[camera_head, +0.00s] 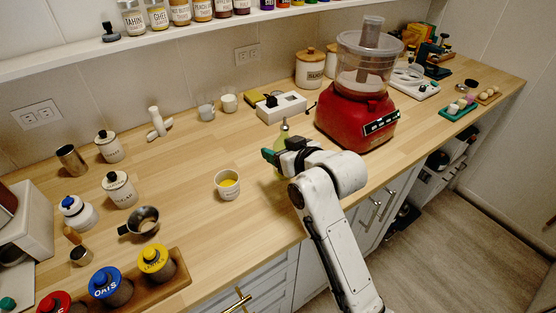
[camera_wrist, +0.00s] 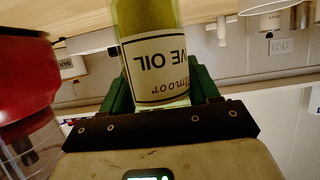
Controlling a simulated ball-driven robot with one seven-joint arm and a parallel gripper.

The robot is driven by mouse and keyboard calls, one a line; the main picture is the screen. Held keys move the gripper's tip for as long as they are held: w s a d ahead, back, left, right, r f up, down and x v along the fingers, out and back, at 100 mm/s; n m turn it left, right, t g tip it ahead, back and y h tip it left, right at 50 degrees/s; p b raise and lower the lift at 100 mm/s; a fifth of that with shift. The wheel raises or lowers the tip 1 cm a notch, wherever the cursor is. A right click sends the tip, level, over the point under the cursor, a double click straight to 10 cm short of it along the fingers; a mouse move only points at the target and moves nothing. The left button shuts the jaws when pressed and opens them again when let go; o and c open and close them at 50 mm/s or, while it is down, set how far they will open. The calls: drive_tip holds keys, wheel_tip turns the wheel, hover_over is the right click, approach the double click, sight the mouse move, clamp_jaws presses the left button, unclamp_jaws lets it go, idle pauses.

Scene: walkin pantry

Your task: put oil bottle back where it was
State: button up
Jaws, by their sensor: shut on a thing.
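The oil bottle (camera_wrist: 160,65) is yellow-green with a white label reading "OIL", upside down in the wrist view. My gripper (camera_wrist: 160,92) is shut on it, with green fingers on both sides of the label. In the head view my gripper (camera_head: 274,156) is over the counter's front half, and the bottle (camera_head: 284,132) shows partly behind it. The bottle looks upright. Its lower part is mostly hidden by my gripper, so I cannot tell whether it touches the counter.
A red food processor (camera_head: 355,115) stands close to the right. A cup with yellow contents (camera_head: 228,185) is to the left. A white scale-like box (camera_head: 281,107) and two small cups (camera_head: 229,103) are behind. The wooden counter (camera_head: 185,160) is clear between them.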

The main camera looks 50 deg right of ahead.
drive_tip(key=shift+w+d+f, duration=0.1)
drive_tip(key=shift+w+f, duration=0.25)
drive_tip(key=shift+f, duration=0.05)
drive_tip(key=shift+w+f, duration=0.15)
drive_tip(key=shift+f, duration=1.5)
drive_tip(key=shift+f, duration=0.15)
drive_tip(key=o, duration=1.3)
drive_tip(key=v, duration=1.2)
